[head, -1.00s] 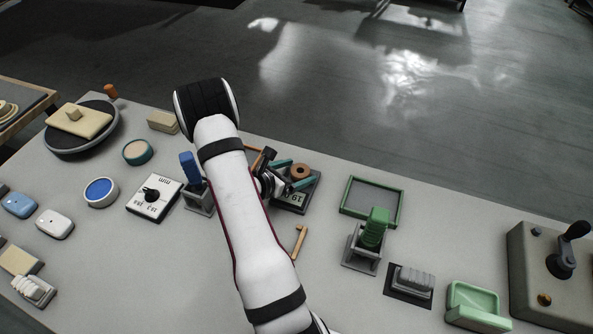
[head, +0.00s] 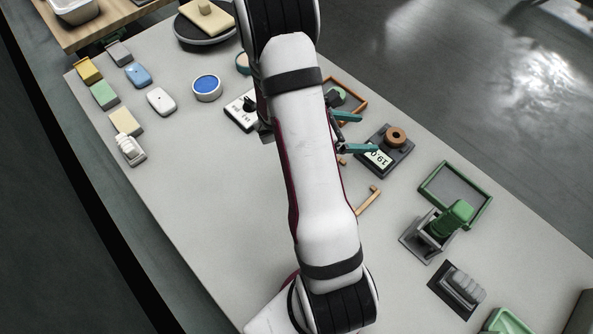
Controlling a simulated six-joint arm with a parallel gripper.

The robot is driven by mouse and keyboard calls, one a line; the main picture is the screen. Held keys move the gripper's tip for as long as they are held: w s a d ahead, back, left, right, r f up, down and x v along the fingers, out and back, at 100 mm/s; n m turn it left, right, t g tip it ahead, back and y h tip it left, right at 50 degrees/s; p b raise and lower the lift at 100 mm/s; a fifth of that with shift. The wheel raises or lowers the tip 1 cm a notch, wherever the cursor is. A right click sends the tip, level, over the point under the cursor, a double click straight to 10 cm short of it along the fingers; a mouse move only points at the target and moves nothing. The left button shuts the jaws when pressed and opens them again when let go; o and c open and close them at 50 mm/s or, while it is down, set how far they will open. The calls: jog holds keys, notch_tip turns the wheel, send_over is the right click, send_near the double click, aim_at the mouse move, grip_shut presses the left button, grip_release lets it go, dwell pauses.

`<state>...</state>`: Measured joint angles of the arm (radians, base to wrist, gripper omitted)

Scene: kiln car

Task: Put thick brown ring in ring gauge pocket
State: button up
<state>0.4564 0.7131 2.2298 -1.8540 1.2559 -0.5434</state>
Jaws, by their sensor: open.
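The thick brown ring (head: 396,136) lies flat on the far part of the dark ring gauge (head: 401,157), with its hole facing up. The ring hides what is under it, so I cannot tell how deep it sits in the pocket. The gauge's lit display (head: 378,160) shows digits upside down. My gripper (head: 368,132) is open and empty, its teal fingers spread just left of the ring. One fingertip overlaps the gauge's left side in the picture; I cannot tell whether it touches.
A brown-framed tray (head: 358,101) lies behind my gripper. An orange-brown angled bar (head: 369,200) lies nearer. A green-rimmed tray (head: 428,188) and a green-handled grey fixture (head: 455,215) stand to the right. A white dial box (head: 239,113) is left of my arm.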

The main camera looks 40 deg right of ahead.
jog(key=s+a+r+m+y, duration=0.2)
jog(key=a+r+m, duration=0.5)
jog(key=s+a+r+m+t+y, duration=0.1)
jog(key=a+r+m+y, duration=0.1)
jog(key=a, duration=0.7)
jog(key=s+a+r+m+t+y, duration=0.2)
jog(key=a+m+y, duration=0.3)
jog(key=a, duration=0.4)
jog(key=s+a+r+m+t+y, duration=0.1)
jog(key=a+m+y, duration=0.3)
jog(key=a, duration=0.6)
jog(key=shift+s+r+m+t, duration=0.3)
jog(key=shift+r+t, duration=0.1)
